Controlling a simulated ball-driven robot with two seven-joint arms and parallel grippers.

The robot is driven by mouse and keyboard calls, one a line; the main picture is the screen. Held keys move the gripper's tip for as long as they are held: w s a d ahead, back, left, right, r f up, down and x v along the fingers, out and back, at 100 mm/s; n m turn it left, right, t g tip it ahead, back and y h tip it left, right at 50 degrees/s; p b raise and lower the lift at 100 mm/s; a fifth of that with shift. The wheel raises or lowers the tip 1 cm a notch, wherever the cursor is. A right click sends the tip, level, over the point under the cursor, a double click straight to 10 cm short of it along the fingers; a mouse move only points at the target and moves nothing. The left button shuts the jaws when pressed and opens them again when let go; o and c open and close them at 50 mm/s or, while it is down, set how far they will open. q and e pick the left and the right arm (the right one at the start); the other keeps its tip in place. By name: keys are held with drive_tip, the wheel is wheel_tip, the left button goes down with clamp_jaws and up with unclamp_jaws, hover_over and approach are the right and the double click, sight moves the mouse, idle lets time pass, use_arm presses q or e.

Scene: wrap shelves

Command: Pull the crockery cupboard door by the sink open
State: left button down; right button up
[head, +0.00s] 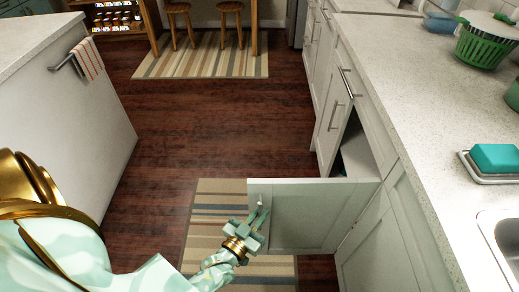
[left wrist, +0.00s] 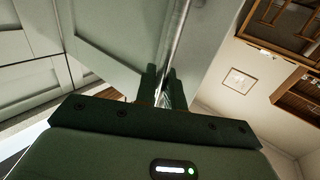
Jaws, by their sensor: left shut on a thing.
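The white cupboard door (head: 310,218) by the sink stands swung out from the counter front, roughly square to it, with the dark cupboard opening showing behind it. My left gripper (head: 258,218) is at the door's free edge, shut on its metal bar handle (head: 261,201). In the left wrist view, the fingers of my left gripper (left wrist: 162,86) close around the handle (left wrist: 176,45), with the pale door (left wrist: 120,35) beside it. The inside of the cupboard is mostly hidden by the door. My right gripper is in neither view.
The sink (head: 500,235) and a teal sponge (head: 495,157) on a dish are on the right counter (head: 410,110). A white island (head: 80,130) with a striped towel (head: 87,60) stands at left. A striped rug (head: 215,200) lies under the door. The wooden floor between is clear.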

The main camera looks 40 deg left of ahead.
use_arm(q)
drive_tip(key=c, duration=1.6)
unclamp_jaws()
drive_tip(key=shift+d, duration=0.1)
drive_tip(key=shift+c, duration=0.2)
drive_tip(key=s+p, duration=0.2)
drive_tip(key=s, duration=1.4)
drive_tip(key=shift+d, duration=0.35)
drive_tip(key=shift+s, duration=0.1)
